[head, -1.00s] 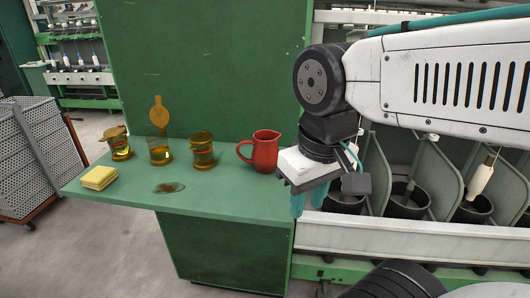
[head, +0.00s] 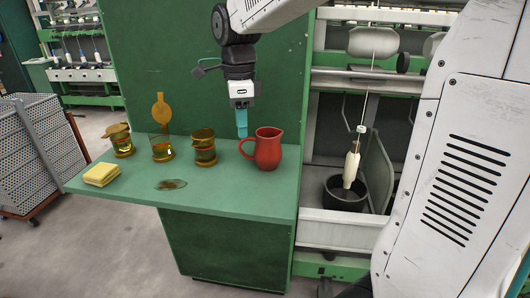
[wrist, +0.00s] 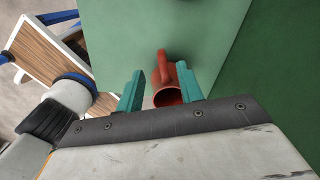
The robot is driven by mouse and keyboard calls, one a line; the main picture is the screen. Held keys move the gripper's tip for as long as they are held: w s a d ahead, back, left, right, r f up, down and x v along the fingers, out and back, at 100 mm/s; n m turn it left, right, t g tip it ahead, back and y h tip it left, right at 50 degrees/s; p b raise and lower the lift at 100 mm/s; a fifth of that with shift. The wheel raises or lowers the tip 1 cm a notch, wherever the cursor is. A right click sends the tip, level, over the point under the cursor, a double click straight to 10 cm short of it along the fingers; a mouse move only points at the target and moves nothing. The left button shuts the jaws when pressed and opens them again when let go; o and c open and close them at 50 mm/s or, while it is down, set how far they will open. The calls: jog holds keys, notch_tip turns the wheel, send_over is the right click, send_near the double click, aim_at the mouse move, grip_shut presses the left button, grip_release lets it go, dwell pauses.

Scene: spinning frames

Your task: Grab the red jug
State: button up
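The red jug (head: 268,149) stands upright at the right end of the green shelf (head: 235,188), its handle pointing left in the head view. My gripper (head: 242,124) hangs fingers-down just above and to the left of the jug, near the handle side. In the wrist view the two teal fingers (wrist: 159,88) are apart, and the jug (wrist: 168,97) shows between and beyond them, partly hidden by the right finger. The gripper is open with nothing held. I cannot tell whether a finger touches the jug.
Three amber glass vessels, one here (head: 204,148), stand left of the jug. A yellow sponge (head: 101,174) lies at the shelf's left end, and a dark spill (head: 171,184) is near the front. A green panel (head: 160,60) rises behind.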

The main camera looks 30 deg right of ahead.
aim_at(261, 150)
jog(key=f, duration=0.7)
jog(key=shift+w+d+f, duration=0.1)
jog(key=shift+d+f, duration=0.05)
jog(key=shift+d, duration=0.1)
jog(key=shift+c, duration=0.4)
grip_shut()
